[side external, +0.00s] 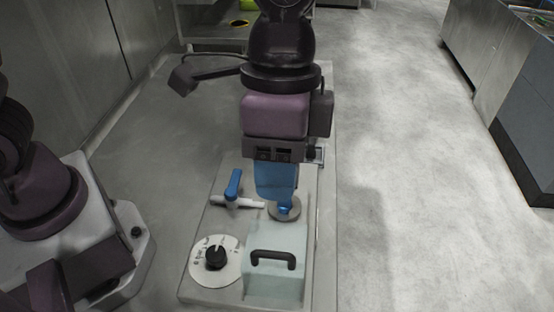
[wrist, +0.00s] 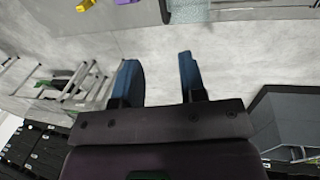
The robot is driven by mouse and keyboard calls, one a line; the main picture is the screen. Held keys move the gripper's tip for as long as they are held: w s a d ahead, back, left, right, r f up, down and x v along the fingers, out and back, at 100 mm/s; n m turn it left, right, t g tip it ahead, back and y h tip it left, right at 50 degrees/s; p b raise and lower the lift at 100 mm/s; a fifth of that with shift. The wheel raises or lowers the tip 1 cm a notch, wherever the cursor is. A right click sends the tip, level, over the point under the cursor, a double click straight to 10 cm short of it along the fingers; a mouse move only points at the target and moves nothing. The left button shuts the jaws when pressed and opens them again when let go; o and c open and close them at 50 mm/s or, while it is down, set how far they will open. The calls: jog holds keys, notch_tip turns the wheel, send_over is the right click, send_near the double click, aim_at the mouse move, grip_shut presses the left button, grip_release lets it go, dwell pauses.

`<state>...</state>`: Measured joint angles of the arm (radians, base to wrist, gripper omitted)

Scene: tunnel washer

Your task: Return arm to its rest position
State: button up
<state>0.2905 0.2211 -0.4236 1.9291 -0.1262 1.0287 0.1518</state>
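My gripper (side external: 277,185) is at the middle of the side external view, its blue fingers in line with the far part of a grey panel (side external: 228,170). From that side the fingers overlap, and I cannot tell the gap to the panel. In the wrist view my gripper (wrist: 157,75) shows two blue fingers well apart, with bare floor and nothing held between them. On the panel are a blue-handled white valve (side external: 233,190), a round grey disc (side external: 285,209) just below the fingers in the picture, a black dial knob (side external: 216,257) and a pale box with a black handle (side external: 273,258).
Steel cabinets (side external: 490,45) stand at the right, and a metal wall (side external: 75,65) at the left. The wrist view shows a metal rack (wrist: 75,85) at left and a dark cabinet (wrist: 285,115) at right. The concrete floor (side external: 395,150) right of the panel is clear.

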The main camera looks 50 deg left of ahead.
jog(key=s+a+r+n+t, duration=0.2)
jog(key=a+n, duration=0.1)
jog(key=a, duration=0.5)
jog(key=s+a+r+n+t+y, duration=0.1)
jog(key=s+a+r+n+t, duration=0.1)
jog(key=a, duration=0.6)
jog(key=s+a+r+n+t, duration=0.2)
jog(key=a+r+n+t, duration=0.1)
jog(key=a, duration=0.5)
jog(key=shift+a+r+n+y, duration=0.2)
jog(key=shift+r+n+y, duration=0.15)
jog(key=shift+n, duration=0.15)
